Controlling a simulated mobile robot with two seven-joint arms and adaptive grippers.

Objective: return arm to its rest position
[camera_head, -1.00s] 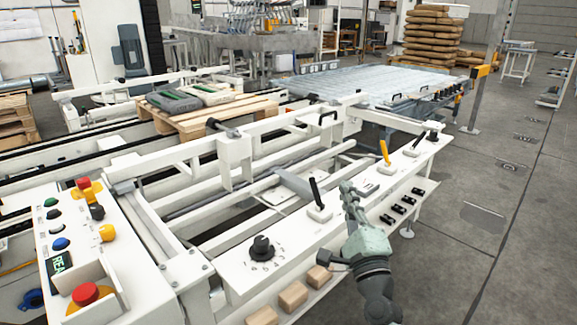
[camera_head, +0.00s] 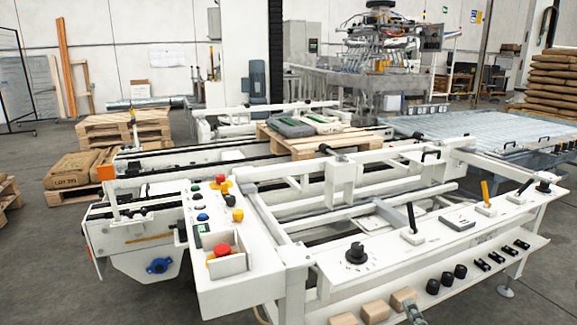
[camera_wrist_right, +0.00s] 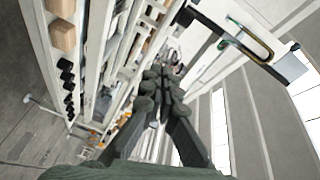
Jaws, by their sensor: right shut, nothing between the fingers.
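My right gripper (camera_head: 413,313) shows only as a small grey-green tip at the bottom edge of the head view, in front of the white control console (camera_head: 330,280). In the right wrist view my right gripper (camera_wrist_right: 160,82) fills the middle, its dark green fingers together with nothing between them. It appears clear of the console, whose row of black knobs and wooden blocks shows at the left of that view. My left gripper is in neither view.
The console carries a black rotary knob (camera_head: 356,253), levers such as the yellow one (camera_head: 485,190), and a red button (camera_head: 222,251). Wooden blocks (camera_head: 375,311) sit on its lower shelf. A pallet (camera_head: 305,142) bears sacks behind. Open floor lies at the lower right.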

